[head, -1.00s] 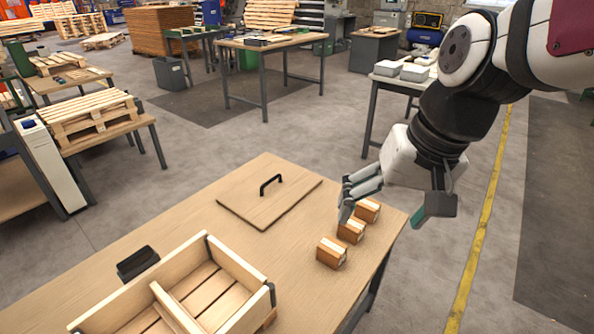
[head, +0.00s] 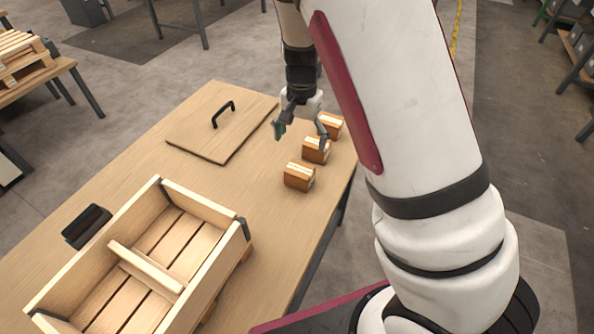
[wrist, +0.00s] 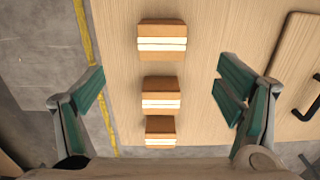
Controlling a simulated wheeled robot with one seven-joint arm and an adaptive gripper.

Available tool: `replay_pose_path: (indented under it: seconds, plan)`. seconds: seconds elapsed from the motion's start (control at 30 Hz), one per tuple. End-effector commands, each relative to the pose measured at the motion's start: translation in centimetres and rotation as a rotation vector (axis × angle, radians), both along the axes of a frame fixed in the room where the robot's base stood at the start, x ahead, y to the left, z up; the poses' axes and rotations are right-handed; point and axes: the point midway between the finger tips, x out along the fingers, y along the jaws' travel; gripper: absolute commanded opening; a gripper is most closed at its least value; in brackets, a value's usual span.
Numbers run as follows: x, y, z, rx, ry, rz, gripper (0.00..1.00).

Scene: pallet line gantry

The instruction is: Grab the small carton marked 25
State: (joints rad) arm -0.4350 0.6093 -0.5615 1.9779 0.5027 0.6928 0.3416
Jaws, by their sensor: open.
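Three small brown cartons with pale bands stand in a row near the table's right edge: a near one (head: 299,177), a middle one (head: 315,150) and a far one (head: 331,126). No number is legible, so I cannot tell which is marked 25. My gripper (head: 300,132) is open and empty, pointing down over the middle and far cartons. In the wrist view the near carton (wrist: 162,42) is at the top, the middle carton (wrist: 160,95) lies between the spread fingers (wrist: 158,86), and the far carton (wrist: 160,131) is below, partly cut by the gripper body.
On the table (head: 120,180), a wooden lid (head: 200,140) with a black handle lies left of the cartons. A divided wooden crate (head: 205,195) stands in front, with a black object (head: 87,226) beside it. Bare tabletop lies between lid, crate and cartons.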

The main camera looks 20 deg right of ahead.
Motion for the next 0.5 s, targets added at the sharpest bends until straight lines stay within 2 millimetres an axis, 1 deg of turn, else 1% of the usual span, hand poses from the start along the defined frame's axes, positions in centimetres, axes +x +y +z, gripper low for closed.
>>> replay_pose_path:
  seconds: [0.17,0.4,0.5]
  plan:
    - [0.1,-0.1,-2.1,-0.004,0.004,-0.006,0.86]
    - [0.0,-0.1,-6.6,-0.004,0.004,-0.006,0.86]
    - [0.1,0.0,-7.9,-0.004,0.004,-0.004,0.86]
